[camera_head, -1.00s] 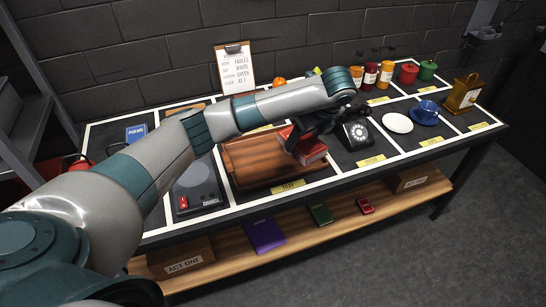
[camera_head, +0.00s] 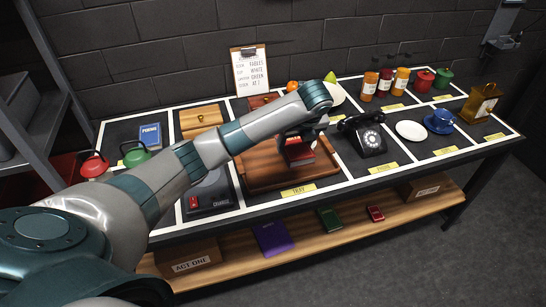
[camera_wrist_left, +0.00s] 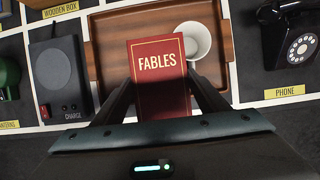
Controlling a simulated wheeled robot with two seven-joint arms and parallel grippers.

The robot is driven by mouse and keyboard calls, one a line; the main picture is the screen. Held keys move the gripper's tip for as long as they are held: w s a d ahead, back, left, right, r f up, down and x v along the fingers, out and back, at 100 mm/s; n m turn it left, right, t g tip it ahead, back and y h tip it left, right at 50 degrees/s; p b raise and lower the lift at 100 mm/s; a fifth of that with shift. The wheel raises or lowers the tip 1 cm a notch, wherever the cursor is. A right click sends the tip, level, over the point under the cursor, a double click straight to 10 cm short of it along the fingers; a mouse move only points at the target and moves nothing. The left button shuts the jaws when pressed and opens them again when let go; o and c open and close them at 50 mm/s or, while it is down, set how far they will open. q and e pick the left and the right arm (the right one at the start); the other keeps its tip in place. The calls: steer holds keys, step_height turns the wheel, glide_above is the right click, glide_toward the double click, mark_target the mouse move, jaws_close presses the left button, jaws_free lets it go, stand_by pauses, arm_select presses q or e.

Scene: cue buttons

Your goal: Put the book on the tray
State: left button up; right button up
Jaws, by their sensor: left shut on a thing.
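A red book titled FABLES (camera_wrist_left: 160,65) is between the fingers of my left gripper (camera_wrist_left: 165,98). The book (camera_head: 299,154) is over the right part of the brown wooden tray (camera_head: 258,172), its cover facing the wrist camera. I cannot tell whether it touches the tray. In the head view my left gripper (camera_head: 300,132) reaches in from above, partly hidden by its own arm. The tray (camera_wrist_left: 110,45) also shows behind the book in the wrist view. A white cup (camera_wrist_left: 196,40) is on the tray beside the book. My right gripper is not in view.
A black phone (camera_head: 366,137) stands right of the tray, and a grey CHARGE pad (camera_head: 213,189) left of it. A wooden box (camera_head: 200,118) and a clipboard (camera_head: 249,70) are behind. Several jars stand at the back right. The tray's left part is bare.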

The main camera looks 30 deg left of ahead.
arm_select(q)
steer(key=a+f+p, duration=0.1)
steer(key=a+f, duration=0.1)
steer(key=a, duration=0.1)
steer(key=s+a+f+p, duration=0.1)
steer(key=a, duration=0.2)
steer(key=a+f+p, duration=0.1)
steer(key=a+f, duration=0.1)
steer(key=a, duration=0.2)
steer(key=shift+s+f, duration=0.15)
steer(key=shift+f, duration=0.2)
steer(key=shift+a+f, duration=0.3)
steer(key=shift+a, duration=0.05)
steer(key=shift+f, duration=0.1)
steer(key=shift+f+p, duration=0.95)
steer(key=shift+f, duration=1)
